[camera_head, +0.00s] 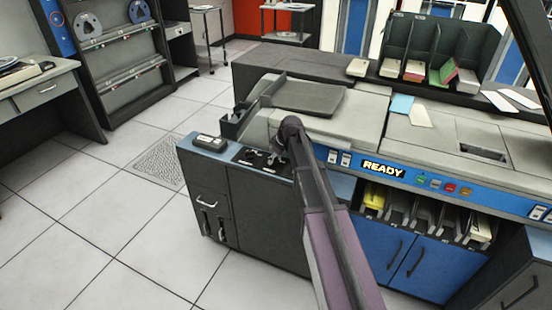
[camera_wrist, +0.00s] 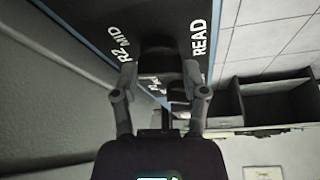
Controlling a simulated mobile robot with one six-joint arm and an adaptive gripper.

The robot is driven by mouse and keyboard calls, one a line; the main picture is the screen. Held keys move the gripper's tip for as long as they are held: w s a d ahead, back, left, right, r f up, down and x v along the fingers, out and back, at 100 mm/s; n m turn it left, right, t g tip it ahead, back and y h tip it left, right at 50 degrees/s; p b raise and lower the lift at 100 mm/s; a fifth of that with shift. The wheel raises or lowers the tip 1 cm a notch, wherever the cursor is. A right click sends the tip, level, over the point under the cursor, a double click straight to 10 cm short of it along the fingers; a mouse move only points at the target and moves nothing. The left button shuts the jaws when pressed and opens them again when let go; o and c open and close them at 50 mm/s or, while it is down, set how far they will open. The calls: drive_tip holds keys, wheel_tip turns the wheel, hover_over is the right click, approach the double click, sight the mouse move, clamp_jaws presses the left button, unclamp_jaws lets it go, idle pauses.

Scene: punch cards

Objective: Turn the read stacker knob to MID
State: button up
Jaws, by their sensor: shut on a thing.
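The read stacker knob (camera_wrist: 160,62) is a dark round knob on a black panel (camera_wrist: 98,14) in the wrist view. White lettering beside it reads "R2", "MID" and "READ". My gripper (camera_wrist: 160,78) has one finger on each side of the knob and is shut on it. Which mark the knob points to is hidden in shadow. In the head view my gripper (camera_head: 280,150) is over the dark control panel (camera_head: 250,155) at the machine's left end, and my arm hides part of the panel.
The machine's blue front strip carries a lit "READY" sign (camera_head: 383,169) and several coloured buttons, right of my arm. Card pockets (camera_head: 425,212) lie below it. Tiled floor (camera_head: 120,215) at left is clear.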

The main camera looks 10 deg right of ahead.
drive_tip(key=m+h, duration=0.1)
drive_tip(key=m, duration=0.2)
drive_tip(key=m+h, duration=0.1)
drive_tip(key=m, duration=0.2)
drive_tip(key=shift+s+a+t, duration=0.2)
drive_tip(key=shift+t, duration=0.2)
drive_tip(key=o, duration=1.2)
drive_tip(key=shift+c, duration=0.2)
drive_tip(key=shift+w, duration=0.1)
